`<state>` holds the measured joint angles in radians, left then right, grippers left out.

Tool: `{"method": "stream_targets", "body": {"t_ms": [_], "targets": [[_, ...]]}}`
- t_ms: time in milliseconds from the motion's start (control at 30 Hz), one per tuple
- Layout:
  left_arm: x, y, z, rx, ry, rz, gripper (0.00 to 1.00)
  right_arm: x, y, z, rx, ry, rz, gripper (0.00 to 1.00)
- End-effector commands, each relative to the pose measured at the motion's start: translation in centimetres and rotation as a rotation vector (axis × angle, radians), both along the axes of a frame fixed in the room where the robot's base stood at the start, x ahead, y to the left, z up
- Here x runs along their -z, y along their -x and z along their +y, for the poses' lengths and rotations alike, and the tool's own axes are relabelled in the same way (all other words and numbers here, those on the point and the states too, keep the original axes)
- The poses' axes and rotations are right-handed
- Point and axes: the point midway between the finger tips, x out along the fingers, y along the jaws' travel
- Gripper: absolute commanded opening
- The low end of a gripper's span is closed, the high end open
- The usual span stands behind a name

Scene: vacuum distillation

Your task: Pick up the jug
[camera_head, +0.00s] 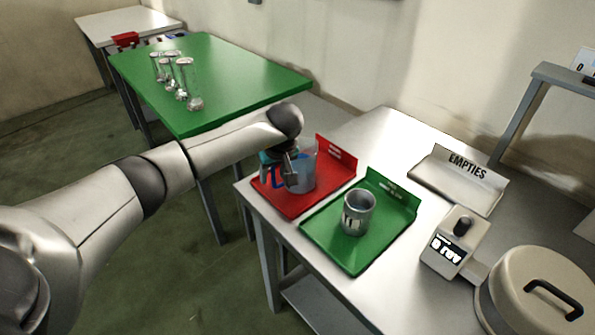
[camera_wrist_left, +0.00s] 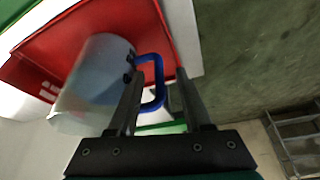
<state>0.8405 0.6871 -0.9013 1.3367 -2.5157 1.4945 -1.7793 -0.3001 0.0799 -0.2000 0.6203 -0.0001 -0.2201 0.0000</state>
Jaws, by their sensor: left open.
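The jug (camera_head: 302,172) is translucent grey-blue with a blue handle. It stands on the red tray (camera_head: 312,205) at the left end of the metal table. In the left wrist view the jug (camera_wrist_left: 100,70) shows with its blue handle (camera_wrist_left: 158,75) between my fingers. My left gripper (camera_head: 280,170) is at the handle side of the jug, partly hidden by its own wrist in the head view. In the left wrist view my left gripper (camera_wrist_left: 158,74) is open, with one finger on each side of the handle. I cannot tell if the fingers touch it. My right gripper is not in view.
A grey metal cup (camera_head: 358,213) stands on the green tray (camera_head: 345,255) beside the red one. An EMPTIES tray (camera_head: 450,190), a device with a display (camera_head: 455,245) and a round lidded vessel (camera_head: 540,290) are to the right. A green table (camera_head: 240,75) holds several glass vessels behind.

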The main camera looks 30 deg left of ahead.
Motion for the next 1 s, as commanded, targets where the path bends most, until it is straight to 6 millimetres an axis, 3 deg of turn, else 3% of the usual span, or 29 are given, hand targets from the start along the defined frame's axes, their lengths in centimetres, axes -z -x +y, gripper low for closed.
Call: {"method": "stream_targets", "body": {"t_ms": [233, 667, 1000], "targets": [[0.07, -0.05, 0.02, 0.000, 0.001, -0.001, 0.49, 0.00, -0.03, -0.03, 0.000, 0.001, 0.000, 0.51], [0.02, -0.05, 0.03, 0.000, 0.001, -0.001, 0.00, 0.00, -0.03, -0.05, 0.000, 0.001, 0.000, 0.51], [0.00, -0.06, 0.04, -0.001, 0.000, -0.002, 0.00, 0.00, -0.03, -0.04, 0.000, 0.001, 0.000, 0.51]]}}
